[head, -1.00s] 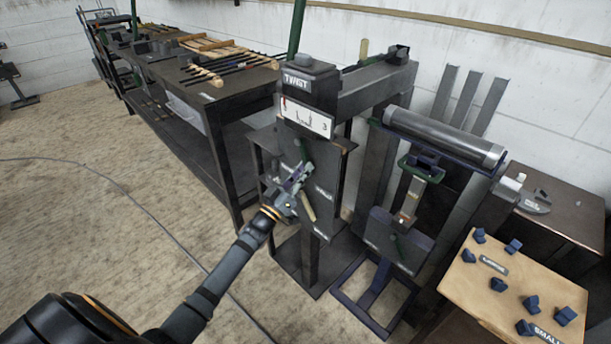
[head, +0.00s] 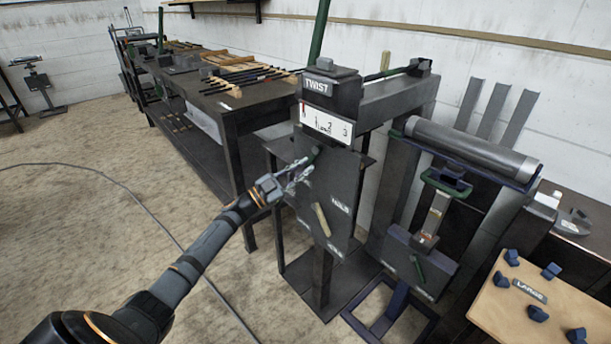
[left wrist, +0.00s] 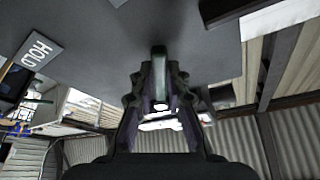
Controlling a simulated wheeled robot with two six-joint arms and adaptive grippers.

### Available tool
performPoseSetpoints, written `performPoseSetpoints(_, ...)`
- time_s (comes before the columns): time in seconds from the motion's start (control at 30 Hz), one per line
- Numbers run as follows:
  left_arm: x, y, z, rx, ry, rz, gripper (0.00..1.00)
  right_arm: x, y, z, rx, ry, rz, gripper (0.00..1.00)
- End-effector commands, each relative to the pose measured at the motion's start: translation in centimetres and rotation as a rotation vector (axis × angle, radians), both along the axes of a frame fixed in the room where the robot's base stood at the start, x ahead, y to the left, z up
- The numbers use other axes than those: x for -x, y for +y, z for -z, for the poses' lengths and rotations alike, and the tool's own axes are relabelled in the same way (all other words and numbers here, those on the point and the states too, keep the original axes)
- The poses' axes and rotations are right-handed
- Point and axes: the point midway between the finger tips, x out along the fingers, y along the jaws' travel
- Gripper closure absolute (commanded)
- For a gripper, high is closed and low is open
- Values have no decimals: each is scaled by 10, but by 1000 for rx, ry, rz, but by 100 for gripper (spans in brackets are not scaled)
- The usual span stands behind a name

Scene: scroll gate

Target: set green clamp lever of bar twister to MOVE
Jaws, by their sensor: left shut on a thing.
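The bar twister (head: 318,110) stands in the middle of the head view, with a TWIST sign on top and a grey front panel (head: 340,180). The green clamp lever (head: 315,154) is on the upper part of this panel, partly hidden by my left gripper. My left gripper (head: 303,173) is at the panel, shut on the lever. In the left wrist view, the lever (left wrist: 159,60) stands between the two fingers (left wrist: 159,95). A HOLD label (left wrist: 38,52) is at upper left there. A panel label (head: 340,204) is too small to read surely in the head view. My right gripper is not in view.
A tan lever (head: 322,219) sits lower on the panel. A white numbered scale (head: 326,123) is above it. A dark workbench (head: 225,125) stands left. A roller machine (head: 470,148) and a wooden board (head: 510,310) with blue blocks are right. The floor at left is open, crossed by a cable.

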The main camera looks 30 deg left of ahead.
Motion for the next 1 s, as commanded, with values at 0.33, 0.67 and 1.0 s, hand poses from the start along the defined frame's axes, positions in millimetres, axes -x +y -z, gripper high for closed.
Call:
performPoseSetpoints(0.33, -2, 5, -4, -101, -36, 0, 100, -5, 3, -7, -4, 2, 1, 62)
performPoseSetpoints(0.67, -2, 6, -5, -115, -41, -1, 100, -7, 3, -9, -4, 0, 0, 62)
performPoseSetpoints(1.0, -2, 6, -6, -112, -41, -1, 62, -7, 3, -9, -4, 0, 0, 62)
